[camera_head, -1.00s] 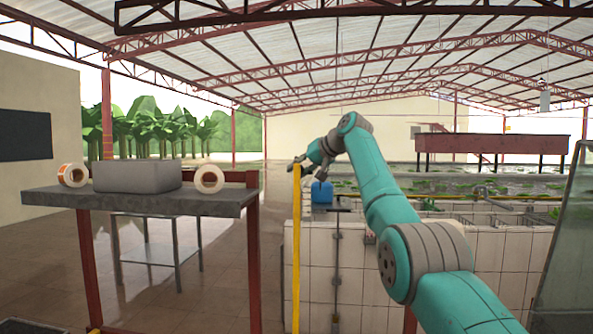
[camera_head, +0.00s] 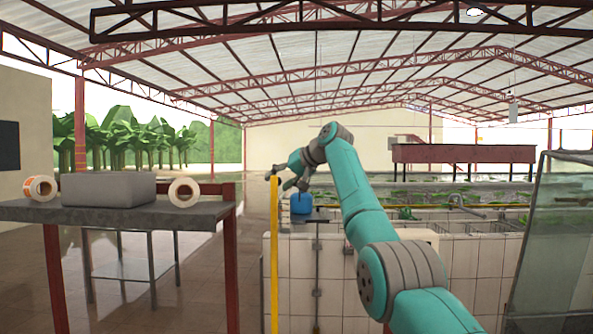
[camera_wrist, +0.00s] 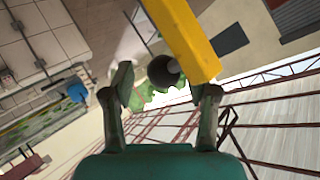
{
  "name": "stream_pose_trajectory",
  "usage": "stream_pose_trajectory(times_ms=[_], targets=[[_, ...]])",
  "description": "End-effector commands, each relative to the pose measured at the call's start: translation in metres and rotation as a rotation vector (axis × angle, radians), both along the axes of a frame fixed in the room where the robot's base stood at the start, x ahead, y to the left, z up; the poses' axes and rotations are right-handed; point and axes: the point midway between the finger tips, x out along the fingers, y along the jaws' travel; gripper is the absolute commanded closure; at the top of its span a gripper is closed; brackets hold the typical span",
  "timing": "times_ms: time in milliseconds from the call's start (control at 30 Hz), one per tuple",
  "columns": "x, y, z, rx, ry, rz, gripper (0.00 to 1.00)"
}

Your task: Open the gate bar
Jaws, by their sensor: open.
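The yellow gate bar (camera_head: 274,255) stands upright in the head view, left of the tiled tank wall. My gripper (camera_head: 281,179) is at its top end, with one finger just above or beside the bar's tip. In the wrist view, the yellow bar (camera_wrist: 185,35) runs from the top edge down to its end near the right finger. My gripper (camera_wrist: 165,92) is open there, its two fingers spread. A grey cylinder with a dark round end (camera_wrist: 163,71) shows between the fingers, beside the bar. I cannot tell whether a finger touches the bar.
A grey table (camera_head: 130,211) at left bears a grey box (camera_head: 108,190) and two tape rolls. The white tiled tank wall (camera_head: 345,290) is behind the bar and arm, with a blue container (camera_head: 301,204) near it. A glass panel (camera_head: 560,240) stands at right. Floor between table and wall looks clear.

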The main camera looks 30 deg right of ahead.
Motion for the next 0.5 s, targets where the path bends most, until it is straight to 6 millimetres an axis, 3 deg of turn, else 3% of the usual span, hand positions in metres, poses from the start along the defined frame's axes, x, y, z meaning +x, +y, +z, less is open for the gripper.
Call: stream_pose_trajectory(times_ms=[500], targets=[[-0.072,-0.027,0.043,-0.002,0.002,-0.003,0.42]])
